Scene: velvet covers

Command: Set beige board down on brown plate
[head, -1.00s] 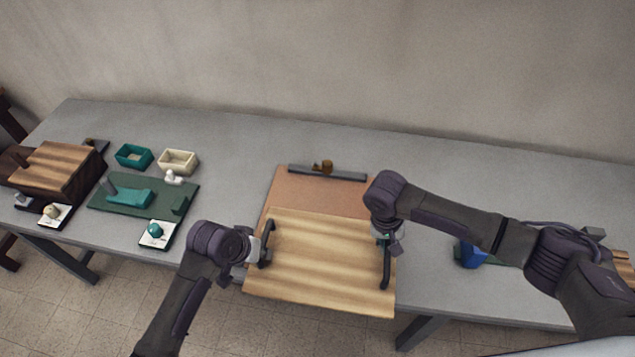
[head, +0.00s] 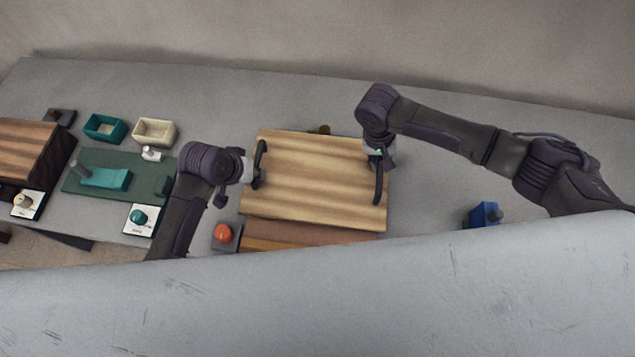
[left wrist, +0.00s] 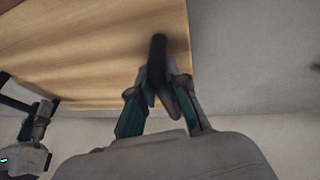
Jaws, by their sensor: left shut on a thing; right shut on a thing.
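The beige board (head: 315,178), striped wood with a dark handle on each side, hangs between my two grippers over the brown plate (head: 310,234). Only a front strip of the plate shows; the board hides the rest. My left gripper (head: 252,168) is shut on the left handle (head: 260,160). The left wrist view shows its fingers (left wrist: 160,90) closed around that dark bar, with the board (left wrist: 80,40) beside it. My right gripper (head: 378,158) is shut on the right handle (head: 378,186). I cannot tell whether the board touches the plate.
An orange knob (head: 222,233) is left of the plate. A green board (head: 110,178), a teal tray (head: 104,127) and a cream tray (head: 155,132) are further left. A blue block (head: 485,214) is at right. A pale surface covers the bottom of the head view.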

